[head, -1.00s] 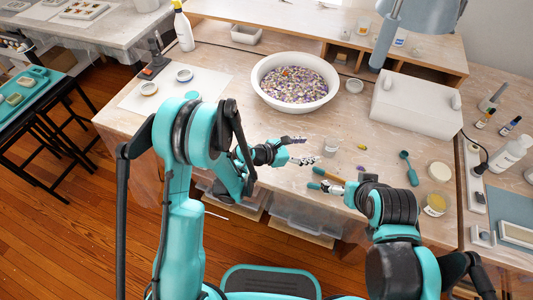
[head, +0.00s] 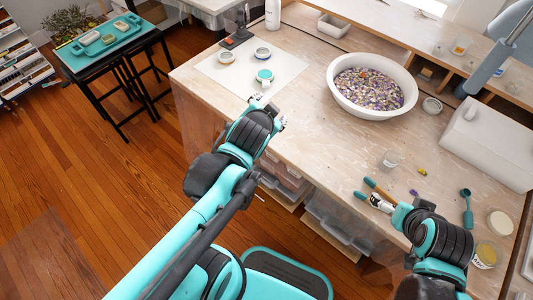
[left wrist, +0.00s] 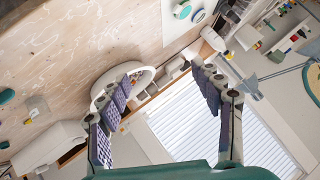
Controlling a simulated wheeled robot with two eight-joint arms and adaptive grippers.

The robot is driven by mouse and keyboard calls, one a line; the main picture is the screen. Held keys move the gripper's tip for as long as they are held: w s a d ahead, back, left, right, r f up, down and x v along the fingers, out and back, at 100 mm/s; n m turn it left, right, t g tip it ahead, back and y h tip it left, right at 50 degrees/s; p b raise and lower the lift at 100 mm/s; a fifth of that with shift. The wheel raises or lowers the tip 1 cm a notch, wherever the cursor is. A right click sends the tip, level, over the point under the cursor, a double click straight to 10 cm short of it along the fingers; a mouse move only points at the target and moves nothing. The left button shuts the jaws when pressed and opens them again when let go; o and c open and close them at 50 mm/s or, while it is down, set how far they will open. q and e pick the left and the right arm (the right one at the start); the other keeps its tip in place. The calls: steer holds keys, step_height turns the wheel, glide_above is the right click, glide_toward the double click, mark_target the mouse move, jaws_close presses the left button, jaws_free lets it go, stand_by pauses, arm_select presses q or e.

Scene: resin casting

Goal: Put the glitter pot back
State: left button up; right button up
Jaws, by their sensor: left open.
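A small pot with a teal top (head: 265,76) stands on the white sheet (head: 228,66) at the table's left end; no label is readable, so I cannot tell whether it is the glitter pot. It also shows at the top of the left wrist view (left wrist: 183,10). My left gripper (head: 269,110) is just in front of it, apart from it, open and empty between its fingers (left wrist: 166,88). My right gripper (head: 378,202) is low over the front of the table by two thin tools; whether it holds one is unclear. An open yellow jar (head: 485,254) stands at the right.
Two more small pots (head: 262,53) stand on the sheet behind the teal one. A white basin of coloured bits (head: 335,92), a clear cup (head: 391,161) and a white box (head: 490,140) stand to the right. The table's front edge lies under my left arm.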

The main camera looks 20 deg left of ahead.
arm_select(q)
steer(key=s+d+f+n+g+h, duration=0.1)
steer(key=s+d+f+n+g, duration=0.1)
steer(key=s, duration=0.3)
steer(key=s+d+f+n+g+h, duration=0.1)
steer(key=s+f+n, duration=0.1)
steer(key=s, duration=0.3)
steer(key=shift+s+d+f+g, duration=0.15)
steer(key=shift+d+f+g, duration=0.25)
steer(key=shift+f, duration=0.45)
